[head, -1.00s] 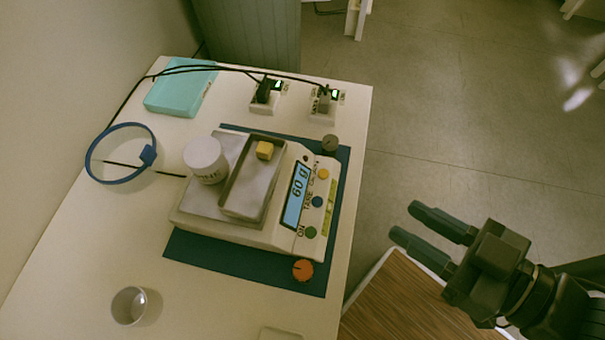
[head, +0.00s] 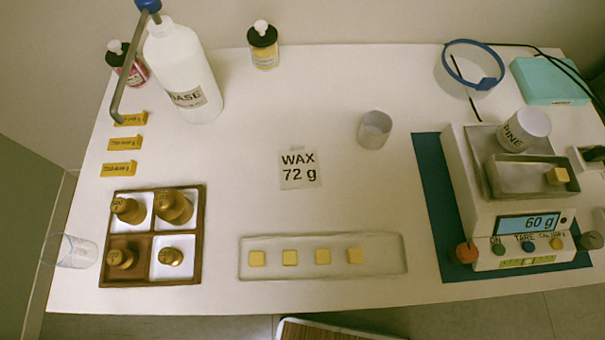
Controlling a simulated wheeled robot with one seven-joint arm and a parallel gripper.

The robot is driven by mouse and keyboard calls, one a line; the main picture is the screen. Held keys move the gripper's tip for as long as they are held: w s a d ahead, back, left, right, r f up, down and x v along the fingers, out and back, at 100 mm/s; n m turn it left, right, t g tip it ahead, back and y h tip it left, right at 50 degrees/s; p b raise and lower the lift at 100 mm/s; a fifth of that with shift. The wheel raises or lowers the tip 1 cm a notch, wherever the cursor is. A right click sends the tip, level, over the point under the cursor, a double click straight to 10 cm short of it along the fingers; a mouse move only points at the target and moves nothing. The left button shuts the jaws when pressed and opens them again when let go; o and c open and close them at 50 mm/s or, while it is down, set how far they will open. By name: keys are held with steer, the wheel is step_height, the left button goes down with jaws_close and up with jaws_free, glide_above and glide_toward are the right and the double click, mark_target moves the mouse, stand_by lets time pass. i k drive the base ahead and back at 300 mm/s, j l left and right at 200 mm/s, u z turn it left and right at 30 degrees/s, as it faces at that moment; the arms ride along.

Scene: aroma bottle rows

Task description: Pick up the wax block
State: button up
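Several small yellow wax blocks stand in a row in a shallow pale tray (head: 390,262) at the table's front; the rightmost is a wax block (head: 355,255), the leftmost another wax block (head: 257,258). One more wax block (head: 557,176) lies in the metal pan (head: 520,178) on the scale (head: 460,200), at the pan's right end. A white labelled jar (head: 524,130) is beside the pan. The scale display reads 60 g. A card (head: 299,169) reads "WAX 72 g".
A box of brass weights (head: 195,237) and a clear glass (head: 70,251) stand front left. A large white bottle (head: 183,72), two small bottles and yellow labels are behind. A cup (head: 374,129) stands mid-table. The table's centre is mostly clear.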

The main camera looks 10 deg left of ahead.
mark_target(355, 255)
steer(key=k+u, duration=0.2)
steer(key=u, duration=0.3)
steer(key=k, duration=1.05)
